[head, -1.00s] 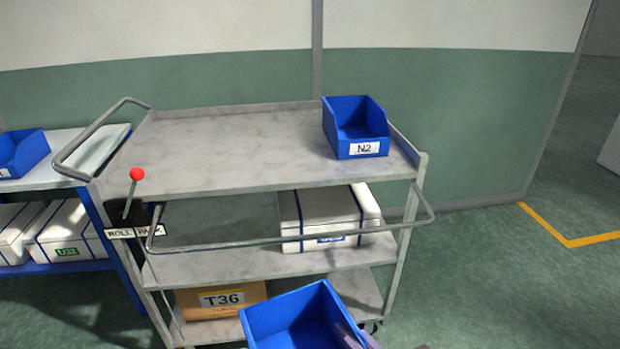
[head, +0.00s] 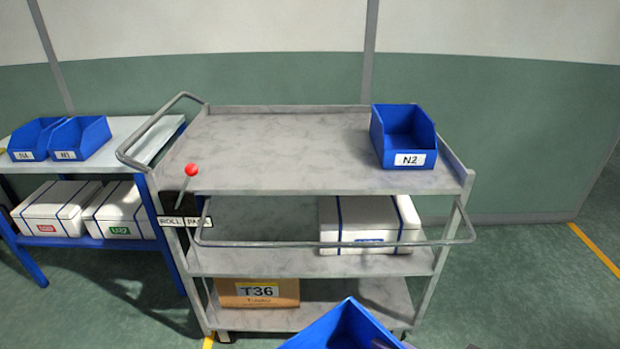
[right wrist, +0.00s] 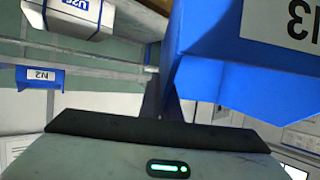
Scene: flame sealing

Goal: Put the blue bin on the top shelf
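A blue bin (head: 345,325) shows at the bottom edge of the head view, in front of the cart and cut off by the frame. In the right wrist view the bin (right wrist: 225,75) is close up, with a label reading N3 upside down. My right gripper (right wrist: 163,105) is shut on the bin's wall; only small parts of it show in the head view. The cart's top shelf (head: 280,150) carries another blue bin labelled N2 (head: 404,140) at its right end. The rest of the top shelf is bare. My left gripper is not in view.
The cart's middle shelf (head: 260,262) holds a white box (head: 370,225), its bottom shelf a T36 carton (head: 257,291). A handle rail (head: 330,243) runs along the cart's front. A red-knobbed lever (head: 191,171) stands at its left. A blue rack (head: 165,225) with bins and boxes is at left.

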